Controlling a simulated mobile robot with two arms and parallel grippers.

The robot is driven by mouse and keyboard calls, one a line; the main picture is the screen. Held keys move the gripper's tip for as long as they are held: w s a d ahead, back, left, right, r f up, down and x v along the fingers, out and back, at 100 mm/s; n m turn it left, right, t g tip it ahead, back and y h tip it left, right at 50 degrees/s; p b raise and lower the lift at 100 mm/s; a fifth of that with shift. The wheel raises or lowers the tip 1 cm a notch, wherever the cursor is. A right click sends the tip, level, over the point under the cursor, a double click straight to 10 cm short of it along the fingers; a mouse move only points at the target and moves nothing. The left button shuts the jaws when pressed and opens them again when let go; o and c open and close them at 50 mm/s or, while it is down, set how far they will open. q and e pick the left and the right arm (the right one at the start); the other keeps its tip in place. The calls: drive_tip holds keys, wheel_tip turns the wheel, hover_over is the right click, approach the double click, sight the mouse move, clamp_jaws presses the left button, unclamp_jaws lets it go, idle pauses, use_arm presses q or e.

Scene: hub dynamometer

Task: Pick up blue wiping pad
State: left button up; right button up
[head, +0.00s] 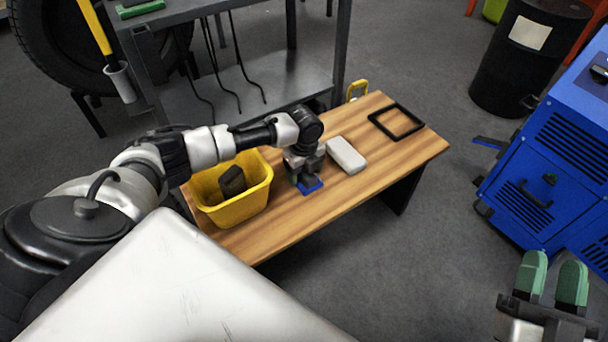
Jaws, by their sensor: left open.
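The blue wiping pad (311,187) lies on the wooden bench (270,222), near its front edge. My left gripper (305,180) is directly above it, pointing down, with its jaws open. The gripper hides the back part of the pad, and I cannot tell whether the fingers touch it. My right gripper (552,285) is at the lower right, away from the bench, with its two green fingertips apart and nothing between them.
A yellow bin (245,210) with a dark block (232,181) inside stands left of the pad. A light grey block (346,155) lies close on the right, and a black square frame (397,121) lies farther right.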

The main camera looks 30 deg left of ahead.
use_arm(q)
drive_tip(key=c, duration=1)
drive_tip(key=shift+r, duration=0.15)
use_arm(e)
drive_tip(key=shift+w, duration=0.1)
